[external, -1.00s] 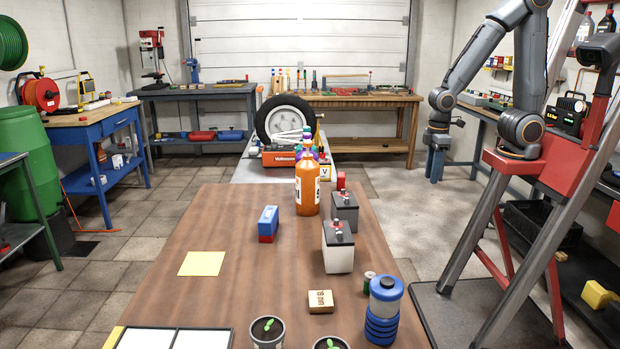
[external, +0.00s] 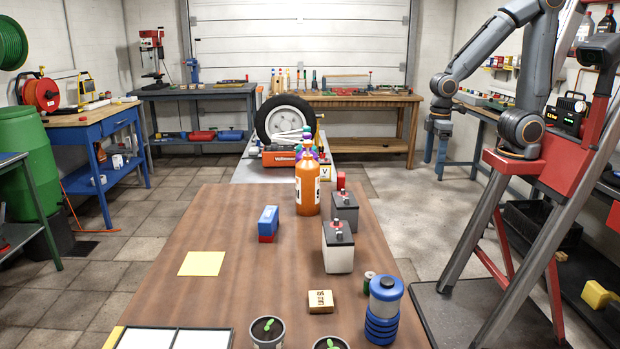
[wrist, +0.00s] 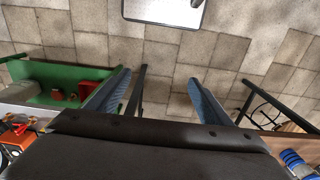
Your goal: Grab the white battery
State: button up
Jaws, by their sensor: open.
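The white battery (external: 338,257) stands upright on the brown wooden table in the external view. It has a white body, a dark grey top and red and dark terminals. A grey battery (external: 345,212) stands just behind it. My gripper (external: 435,160) hangs pointing down to the right of the table, well apart from the battery. Its two blue fingers are spread and empty. They also show in the wrist view (wrist: 156,90) above the tiled floor. The white battery does not show in the wrist view.
An orange bottle (external: 307,188) stands left of the grey battery. A blue and red box (external: 268,223) is farther left. A blue lantern-like container (external: 383,311), a small cardboard box (external: 320,301) and plant pots (external: 267,333) stand nearer the camera. The table's left middle is mostly clear.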

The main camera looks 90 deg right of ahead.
jog(key=r, duration=0.1)
jog(key=n+y+p, duration=0.2)
jog(key=n+y, duration=0.5)
jog(key=n, duration=1.1)
send_over(338, 230)
jog(key=d, duration=0.1)
jog(key=shift+w+d+r, duration=0.1)
jog(key=shift+d+r, duration=0.05)
jog(key=shift+r, duration=0.1)
jog(key=f, duration=0.4)
jog(key=shift+d, duration=0.2)
jog(key=shift+a+f, duration=0.1)
jog(key=shift+f, duration=0.3)
jog(key=shift+p+x, duration=0.5)
jog(key=shift+x, duration=0.7)
jog(key=shift+d+p+x, duration=0.2)
jog(key=shift+p+x, duration=0.85)
jog(key=shift+x, duration=1.6)
jog(key=shift+f, duration=0.15)
